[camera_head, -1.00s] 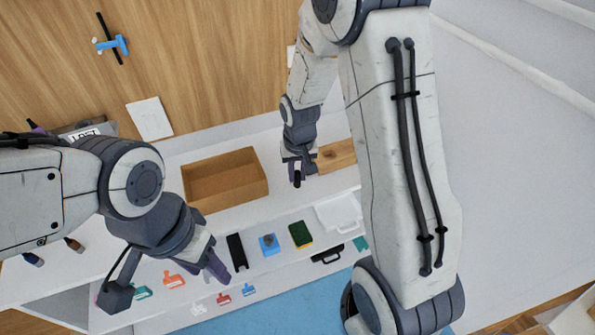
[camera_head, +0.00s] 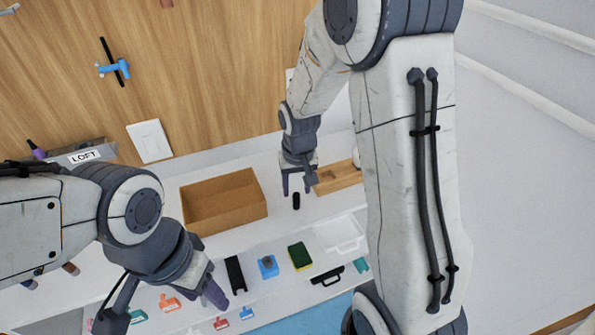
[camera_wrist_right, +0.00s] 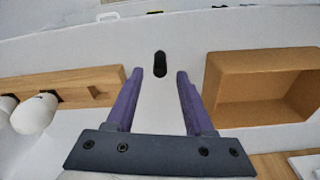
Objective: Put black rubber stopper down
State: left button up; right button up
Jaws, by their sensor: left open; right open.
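The black rubber stopper (camera_head: 296,201) stands on the white surface, between the brown open box and the wooden rack. It also shows in the right wrist view (camera_wrist_right: 160,64), just beyond the gap between my fingertips. My right gripper (camera_head: 296,188) is open and empty, with the stopper clear of both fingers; its purple fingers show in the wrist view (camera_wrist_right: 160,74). My left gripper (camera_head: 210,296) is at the lower left, near the row of small items, and holds nothing that I can see.
The brown box (camera_head: 223,231) is left of the stopper and the wooden rack (camera_head: 338,178) is right of it. A black tray (camera_head: 235,275), a blue item (camera_head: 267,266), a green-and-yellow sponge (camera_head: 299,256) and a white case (camera_head: 340,234) lie in front. White surface around the stopper is clear.

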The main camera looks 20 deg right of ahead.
notch_tip(320, 180, up, 8)
jog(key=s, duration=0.1)
jog(key=s+a+r+n, duration=0.1)
jog(key=s+a+n, duration=0.3)
jog(key=s+a, duration=0.3)
jog(key=s+a+n+g+y, duration=0.1)
jog(key=s+a+n, duration=0.4)
jog(key=s, duration=1)
jog(key=shift+s+a+r, duration=0.15)
jog(key=shift+a+r, duration=0.2)
jog(key=shift+a, duration=0.65)
jog(key=shift+a, duration=0.15)
